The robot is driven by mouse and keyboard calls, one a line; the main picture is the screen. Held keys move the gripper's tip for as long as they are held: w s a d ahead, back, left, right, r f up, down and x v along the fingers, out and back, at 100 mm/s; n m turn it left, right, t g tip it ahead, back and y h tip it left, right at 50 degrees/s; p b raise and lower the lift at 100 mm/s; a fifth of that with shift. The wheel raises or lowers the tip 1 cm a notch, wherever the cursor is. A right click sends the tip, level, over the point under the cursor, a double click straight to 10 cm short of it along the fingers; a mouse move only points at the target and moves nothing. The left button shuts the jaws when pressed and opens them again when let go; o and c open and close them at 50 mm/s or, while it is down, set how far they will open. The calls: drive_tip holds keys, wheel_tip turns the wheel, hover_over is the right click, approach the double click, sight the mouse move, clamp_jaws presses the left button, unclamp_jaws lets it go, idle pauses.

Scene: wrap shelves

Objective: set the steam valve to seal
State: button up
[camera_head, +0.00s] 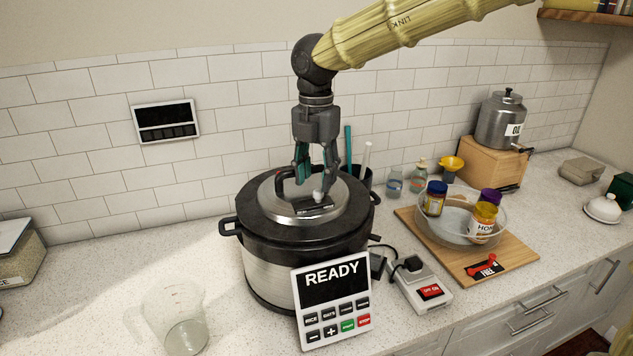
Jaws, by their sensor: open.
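The large round cooker (268,272) has a steel body and a dark rim, and its front panel (331,300) reads READY. Its lid (277,210) is closed, with a dark handle (281,181) on top. A small pale knob, which looks like the steam valve (318,197), sits on the lid by a dark label plate (314,211). The label is too small to read, so I cannot tell the valve's setting. My gripper (316,182) points down just above the lid, fingers apart, with the valve near its right fingertip. I cannot tell whether they touch.
A clear measuring jug (180,320) stands left of the cooker. A power strip (420,288) with a red switch and black plugs lies to the right. A wooden board (508,255) holds a glass bowl (458,236) with jars. A dark utensil holder (360,180) stands behind.

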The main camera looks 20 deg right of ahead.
sight(318, 191)
drive_tip(key=shift+s+d+f, duration=0.15)
drive_tip(key=shift+s+f, duration=0.3)
drive_tip(key=shift+f, duration=0.35)
drive_tip(key=shift+s+f, duration=0.2)
drive_tip(key=shift+s, duration=0.05)
drive_tip(key=shift+f, duration=0.2)
drive_tip(key=shift+w+f, duration=0.35)
drive_tip(key=shift+s+r, duration=0.15)
drive_tip(key=shift+s, duration=0.05)
clamp_jaws()
